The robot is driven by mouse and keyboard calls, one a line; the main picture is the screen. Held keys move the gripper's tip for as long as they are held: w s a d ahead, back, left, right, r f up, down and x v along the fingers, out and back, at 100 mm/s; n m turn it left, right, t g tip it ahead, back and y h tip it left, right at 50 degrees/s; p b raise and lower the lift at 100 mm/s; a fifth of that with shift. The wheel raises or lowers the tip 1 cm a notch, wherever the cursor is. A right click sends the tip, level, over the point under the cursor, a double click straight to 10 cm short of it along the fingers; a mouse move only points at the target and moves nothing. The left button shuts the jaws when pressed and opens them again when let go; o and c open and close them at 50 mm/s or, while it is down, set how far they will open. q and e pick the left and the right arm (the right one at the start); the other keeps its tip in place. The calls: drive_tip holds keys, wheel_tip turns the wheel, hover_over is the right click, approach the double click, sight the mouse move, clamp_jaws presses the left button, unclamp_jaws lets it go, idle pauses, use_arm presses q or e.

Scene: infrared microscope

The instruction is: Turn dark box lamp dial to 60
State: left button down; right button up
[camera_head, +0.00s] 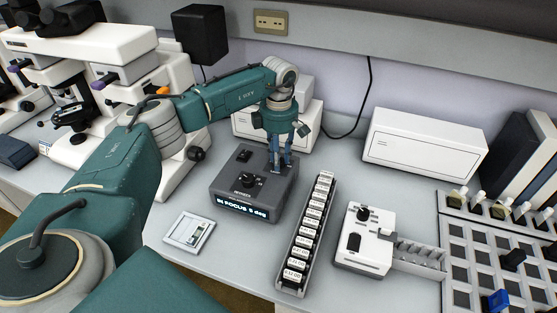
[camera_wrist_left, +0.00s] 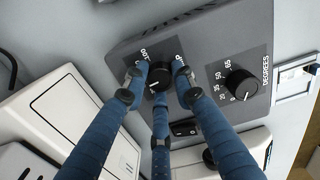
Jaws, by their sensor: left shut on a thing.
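The dark grey box (camera_head: 226,187) stands on the bench in the middle of the head view, with a lit blue text display on its front face. Its degrees dial (camera_wrist_left: 240,83), black with a white pointer and numbers, stands free and also shows in the head view (camera_head: 248,181). My left gripper (camera_head: 280,168) reaches down onto the box's back right part. In the wrist view my left gripper (camera_wrist_left: 157,76) has its blue fingers closed around a second black dial (camera_wrist_left: 158,79). The fingers partly hide that dial's scale, so its setting cannot be read. My right gripper is not in view.
A black rocker switch (camera_head: 244,156) is on the box's back left. A narrow rack of labelled slots (camera_head: 296,258) stands close on its right, and a small white device (camera_head: 190,231) lies in front left. A white unit (camera_head: 366,238) is further right. Microscopes fill the left.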

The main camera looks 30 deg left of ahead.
sight(281, 160)
use_arm(q)
drive_tip(key=shift+w+d+r+m+b, duration=0.1)
drive_tip(key=shift+m+b, duration=0.1)
drive_tip(key=shift+m, duration=0.6)
drive_tip(key=shift+w+d+r+m+b, duration=0.1)
drive_tip(key=shift+m+b, duration=0.05)
drive_tip(key=shift+m, duration=0.65)
drive_tip(key=c, duration=1.5)
unclamp_jaws()
drive_tip(key=shift+c, duration=0.2)
drive_tip(key=shift+o, duration=0.7)
drive_tip(key=shift+s+f, duration=0.1)
drive_tip(key=shift+a+r, duration=0.1)
drive_tip(key=shift+r, duration=0.2)
wheel_tip(281, 160, up, 12)
drive_tip(key=shift+f, duration=0.25)
